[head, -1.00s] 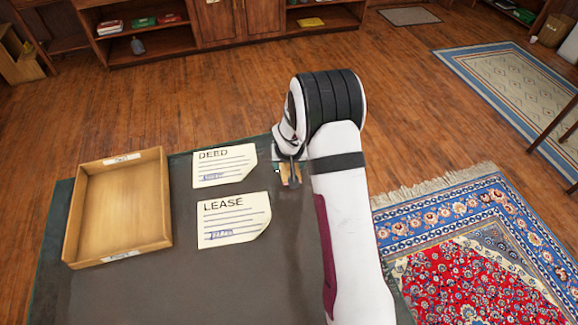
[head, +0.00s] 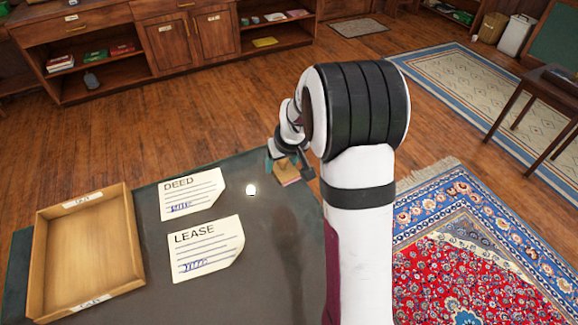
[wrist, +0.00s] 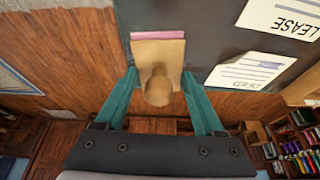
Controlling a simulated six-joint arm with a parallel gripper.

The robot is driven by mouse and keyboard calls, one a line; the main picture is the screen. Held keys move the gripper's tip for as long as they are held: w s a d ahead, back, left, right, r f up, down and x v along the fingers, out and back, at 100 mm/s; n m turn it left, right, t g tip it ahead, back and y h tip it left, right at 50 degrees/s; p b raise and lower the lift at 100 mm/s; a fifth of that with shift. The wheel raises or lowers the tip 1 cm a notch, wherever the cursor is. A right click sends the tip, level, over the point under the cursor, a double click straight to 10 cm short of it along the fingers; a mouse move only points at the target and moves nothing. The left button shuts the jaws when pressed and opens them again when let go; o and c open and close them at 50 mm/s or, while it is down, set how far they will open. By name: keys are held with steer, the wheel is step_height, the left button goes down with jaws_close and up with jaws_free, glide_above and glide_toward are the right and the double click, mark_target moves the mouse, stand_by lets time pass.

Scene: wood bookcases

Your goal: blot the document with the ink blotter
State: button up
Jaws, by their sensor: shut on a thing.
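My gripper (head: 283,160) is shut on the ink blotter (head: 287,174) near the desk's far right edge. In the wrist view, the teal fingers of the gripper (wrist: 159,84) hold the blotter (wrist: 150,50) on both sides. It is a tan wooden block with a round knob and a pink edge. Whether it touches the desk is unclear. Two cream documents lie to its left: DEED (head: 205,197), farther back, and LEASE (head: 215,247), nearer. Both have printed lines and blue ink writing. In the wrist view, DEED (wrist: 245,72) and LEASE (wrist: 280,15) lie right of the blotter.
A wooden tray (head: 130,225) with labels sits on the dark desk (head: 140,295) at the left. A small white round spot (head: 251,190) shows between DEED and the blotter. Bookcases (head: 205,35) stand behind; a patterned rug (head: 460,255) lies right.

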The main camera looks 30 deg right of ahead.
steer(key=w+a+f+n+g+y, duration=0.1)
steer(key=w+a+n, duration=0.2)
steer(key=a, duration=0.6)
steer(key=w+a+f+n+g+y, duration=0.1)
steer(key=w+a+n+y, duration=0.1)
steer(key=a+n, duration=0.4)
steer(key=w+a+f+n+g+y, duration=0.1)
steer(key=w+a+n, duration=0.3)
steer(key=a, duration=0.8)
steer(key=shift+w+f+n+y, duration=0.25)
steer(key=shift+f+n+y, duration=0.15)
steer(key=shift+n, duration=0.4)
steer(key=shift+f, duration=2.75)
steer(key=shift+f, duration=0.65)
steer(key=shift+r, duration=3.6)
